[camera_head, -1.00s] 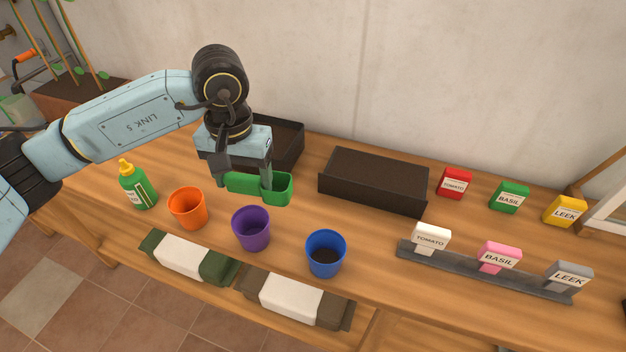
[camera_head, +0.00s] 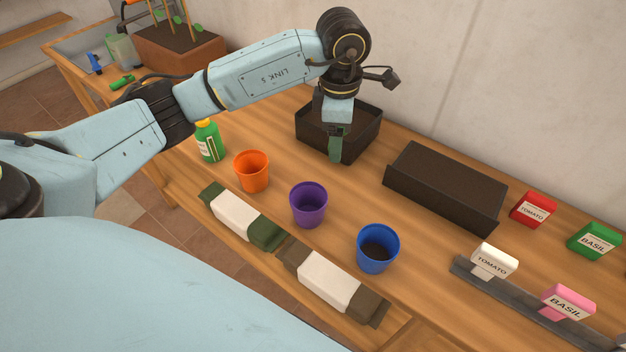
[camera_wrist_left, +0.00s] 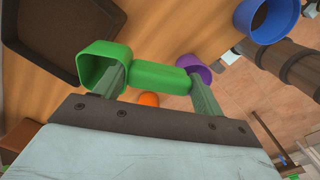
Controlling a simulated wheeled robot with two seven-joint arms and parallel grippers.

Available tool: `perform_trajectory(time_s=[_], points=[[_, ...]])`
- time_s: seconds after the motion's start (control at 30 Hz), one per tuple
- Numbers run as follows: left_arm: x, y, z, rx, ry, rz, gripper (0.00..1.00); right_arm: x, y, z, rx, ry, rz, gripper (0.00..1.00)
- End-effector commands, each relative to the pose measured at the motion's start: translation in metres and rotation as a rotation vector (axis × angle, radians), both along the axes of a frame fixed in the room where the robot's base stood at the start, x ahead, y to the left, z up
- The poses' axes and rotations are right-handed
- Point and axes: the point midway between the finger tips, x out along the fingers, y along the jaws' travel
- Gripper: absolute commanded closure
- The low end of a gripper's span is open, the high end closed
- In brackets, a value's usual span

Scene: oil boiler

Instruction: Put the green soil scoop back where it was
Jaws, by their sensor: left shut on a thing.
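The green soil scoop (camera_wrist_left: 155,78) shows clearly in the left wrist view, held across between the two fingers of my left gripper (camera_wrist_left: 160,90). Its hollow scoop end is at the left of that view, close to the dark tray's (camera_wrist_left: 55,65) edge. In the head view my left gripper (camera_head: 336,145) points down in front of the open black tray (camera_head: 362,138); the scoop is mostly hidden there behind the fingers. Whether the scoop touches the tray or table cannot be told. My right gripper is not in view.
Orange (camera_head: 252,172), purple (camera_head: 308,206) and blue (camera_head: 377,249) pots stand along the front. A green bottle (camera_head: 209,141) is at left. A long dark box (camera_head: 445,188) stands right of the tray. Seed packets and a label rail (camera_head: 520,300) are further right.

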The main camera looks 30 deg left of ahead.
Motion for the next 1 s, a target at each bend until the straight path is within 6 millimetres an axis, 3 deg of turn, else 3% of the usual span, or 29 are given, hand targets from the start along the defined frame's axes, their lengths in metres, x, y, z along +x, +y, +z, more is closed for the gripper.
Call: perform_trajectory(time_s=[0.4, 0.6, 0.8, 1.0], points=[[0.015, 0.023, -0.021, -0.033, 0.016, 1.089, 0.53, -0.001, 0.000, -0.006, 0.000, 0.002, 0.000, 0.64], [0.018, 0.033, -0.030, -0.037, 0.025, 1.541, 0.53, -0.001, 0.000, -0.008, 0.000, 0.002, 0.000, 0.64], [0.020, 0.039, -0.035, -0.037, 0.027, 1.795, 0.53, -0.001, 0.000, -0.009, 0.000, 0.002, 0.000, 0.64], [0.020, 0.040, -0.051, -0.035, 0.029, 1.857, 0.53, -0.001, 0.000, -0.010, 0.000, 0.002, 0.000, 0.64]])
